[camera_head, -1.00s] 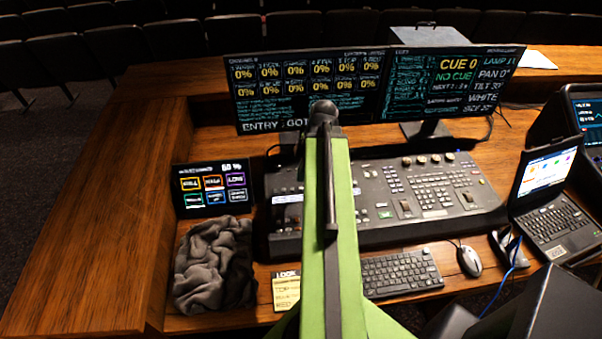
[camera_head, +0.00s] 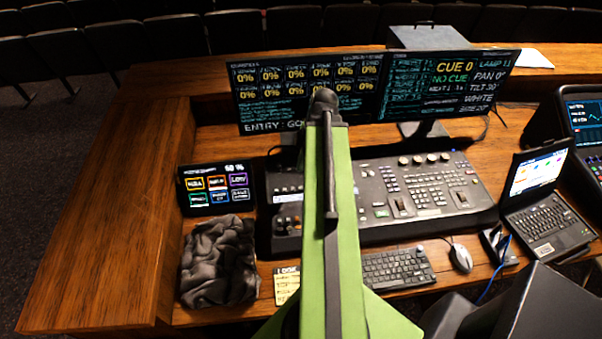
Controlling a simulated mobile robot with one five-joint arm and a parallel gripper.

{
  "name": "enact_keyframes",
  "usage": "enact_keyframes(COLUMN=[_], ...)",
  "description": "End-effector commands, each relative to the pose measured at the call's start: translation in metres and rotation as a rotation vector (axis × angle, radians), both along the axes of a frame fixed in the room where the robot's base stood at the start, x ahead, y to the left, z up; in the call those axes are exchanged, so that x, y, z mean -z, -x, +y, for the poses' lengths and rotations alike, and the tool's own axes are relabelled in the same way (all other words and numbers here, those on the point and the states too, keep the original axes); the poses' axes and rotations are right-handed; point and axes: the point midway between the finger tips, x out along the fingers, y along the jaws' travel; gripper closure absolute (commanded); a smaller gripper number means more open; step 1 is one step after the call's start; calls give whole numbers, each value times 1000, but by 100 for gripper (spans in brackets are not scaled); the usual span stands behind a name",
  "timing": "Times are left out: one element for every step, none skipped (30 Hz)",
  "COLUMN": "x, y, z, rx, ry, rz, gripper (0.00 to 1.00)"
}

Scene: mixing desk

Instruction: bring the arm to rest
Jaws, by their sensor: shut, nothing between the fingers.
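My green arm (camera_head: 342,225) rises from the bottom middle of the head view, over the front of the desk. Its dark upper end (camera_head: 324,105) shows in front of the left monitor. A dark bar runs down along the arm's face. I cannot make out my gripper or its fingers in this view. No object is seen held by the arm.
Two monitors (camera_head: 445,85) stand behind the console. A small touch screen (camera_head: 215,187), a crumpled dark cloth (camera_head: 217,262) and a yellow note (camera_head: 286,284) lie left of the arm. A mouse (camera_head: 460,258) and a laptop (camera_head: 540,210) are right. The wooden desk's left side (camera_head: 110,220) is clear.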

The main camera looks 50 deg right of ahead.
Motion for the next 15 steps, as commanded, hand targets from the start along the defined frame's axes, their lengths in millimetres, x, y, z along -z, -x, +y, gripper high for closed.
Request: enact_keyframes(x=[-4, -4, -3, -2, -2, -2, -2, -2, -2, -2, -2, -2, -2, -2, -1], y=[0, 0, 0, 0, 0, 0, 0, 0, 0, 0, 0, 0, 0, 0, -3], z=[0, 0, 0, 0, 0, 0, 0, 0, 0, 0, 0, 0, 0, 0, 3], rx=[0, 0, 0, 0, 0, 0, 0, 0, 0, 0, 0, 0, 0, -1, -8], ry=[0, 0, 0, 0, 0, 0, 0, 0, 0, 0, 0, 0, 0, 0, 0], rz=[0, 0, 0, 0, 0, 0, 0, 0, 0, 0, 0, 0, 0, 0, 0], gripper=[100, 100, 100, 100, 100, 100, 100, 100, 100, 100, 100, 100, 100, 100, 100])
